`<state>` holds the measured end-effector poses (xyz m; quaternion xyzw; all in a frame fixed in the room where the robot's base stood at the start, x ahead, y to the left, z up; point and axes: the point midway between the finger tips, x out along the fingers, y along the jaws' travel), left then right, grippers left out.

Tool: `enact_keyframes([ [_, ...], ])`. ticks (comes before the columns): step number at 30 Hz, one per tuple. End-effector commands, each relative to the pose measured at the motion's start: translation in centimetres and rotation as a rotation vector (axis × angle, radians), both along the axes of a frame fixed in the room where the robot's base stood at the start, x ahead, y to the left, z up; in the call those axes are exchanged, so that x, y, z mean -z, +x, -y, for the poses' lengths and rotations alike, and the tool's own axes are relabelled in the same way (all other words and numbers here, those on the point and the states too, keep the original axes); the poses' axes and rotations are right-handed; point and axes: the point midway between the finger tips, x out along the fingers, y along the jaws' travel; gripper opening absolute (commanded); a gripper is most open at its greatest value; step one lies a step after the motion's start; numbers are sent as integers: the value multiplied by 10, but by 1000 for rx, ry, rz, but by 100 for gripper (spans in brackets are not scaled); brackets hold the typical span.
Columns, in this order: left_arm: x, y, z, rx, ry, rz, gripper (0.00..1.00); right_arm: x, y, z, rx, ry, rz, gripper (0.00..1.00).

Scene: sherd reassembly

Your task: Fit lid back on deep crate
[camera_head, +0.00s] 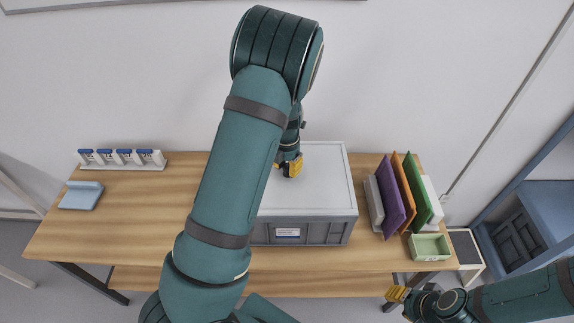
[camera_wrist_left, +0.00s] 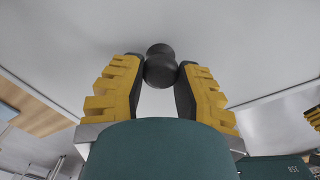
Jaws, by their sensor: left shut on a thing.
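The grey deep crate (camera_head: 330,233) stands on the wooden table, with a label on its front. The light grey lid (camera_head: 325,185) lies over its top. I cannot tell whether it sits flush all round, since my left arm covers its left part. My left gripper (camera_head: 290,166) is over the lid, shut on its dark round knob (camera_wrist_left: 160,68), which shows between the yellow fingers in the left wrist view. The pale lid surface (camera_wrist_left: 215,30) fills the upper part there. My right gripper (camera_head: 397,294) is at the lower right, away from the crate; its jaw opening is unclear.
Upright purple, orange and green folders (camera_head: 405,192) stand right of the crate, with a small green tray (camera_head: 430,247) before them. A light blue item (camera_head: 81,195) and a white rack with blue-topped pieces (camera_head: 121,159) are at the left. The table between is clear.

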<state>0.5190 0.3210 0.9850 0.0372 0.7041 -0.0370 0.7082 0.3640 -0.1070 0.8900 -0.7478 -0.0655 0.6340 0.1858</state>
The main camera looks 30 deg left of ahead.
Motion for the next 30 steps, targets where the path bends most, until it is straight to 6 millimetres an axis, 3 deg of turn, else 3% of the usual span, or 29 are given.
enact_keyframes([
  [5, 0, 0, 0, 0, 0, 1, 0, 0, 0, 0, 0, 0, 0, 39],
  [6, -1, 0, 0, 0, 0, 1, 45, 0, 0, 0, 0, 0, 0, 39],
  [8, 0, 0, 0, 0, 0, 1, 61, 0, 0, 0, 0, 0, 0, 39],
  [20, -6, 0, 0, 1, 1, 1, 61, 0, 0, 0, 0, 0, 0, 39],
  [30, -68, 1, 1, 3, 0, 5, 61, 0, 0, 0, 0, 0, 0, 39],
])
